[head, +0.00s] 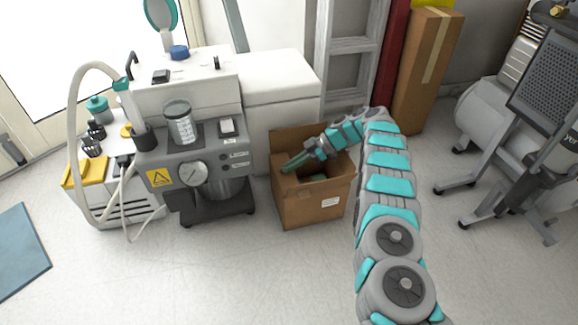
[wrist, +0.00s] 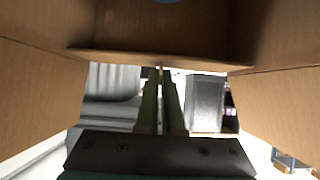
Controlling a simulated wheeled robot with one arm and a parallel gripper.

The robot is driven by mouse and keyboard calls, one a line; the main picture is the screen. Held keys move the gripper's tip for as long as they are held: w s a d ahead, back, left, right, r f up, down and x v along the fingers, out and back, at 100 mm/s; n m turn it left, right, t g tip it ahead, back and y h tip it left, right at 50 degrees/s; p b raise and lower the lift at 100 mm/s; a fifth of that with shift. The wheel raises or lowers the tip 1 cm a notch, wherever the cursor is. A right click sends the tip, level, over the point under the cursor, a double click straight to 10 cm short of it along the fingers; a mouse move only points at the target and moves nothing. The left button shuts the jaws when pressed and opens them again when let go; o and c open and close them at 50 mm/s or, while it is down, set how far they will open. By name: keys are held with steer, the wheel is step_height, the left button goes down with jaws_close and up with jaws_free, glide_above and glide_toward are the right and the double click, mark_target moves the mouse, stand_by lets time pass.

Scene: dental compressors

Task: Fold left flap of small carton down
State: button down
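The small carton (head: 305,208) stands on the floor, open at the top, with a white label on its front. A cardboard panel (head: 285,138) stands up at its back. I cannot clearly make out the left flap as a separate panel. My gripper (head: 286,168) reaches in from the right, its green fingers over the carton's left part. In the wrist view the fingers (wrist: 161,72) lie close together, with a thin light gap and nothing clearly held. Carton cardboard (wrist: 160,57) spans the view near the fingertips, with more at both sides. Whether they touch is unclear.
A grey compressor unit (head: 190,160) with a gauge and hoses stands close left of the carton. A white cabinet (head: 285,85) is behind it. A tall carton (head: 425,75) and a wheeled machine (head: 490,125) are at right. The front floor is clear.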

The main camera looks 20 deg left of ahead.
stand_by(0.4)
steer(key=c, duration=1)
jaws_free()
steer(key=shift+c, duration=0.2)
steer(key=shift+s+a+r, duration=0.1)
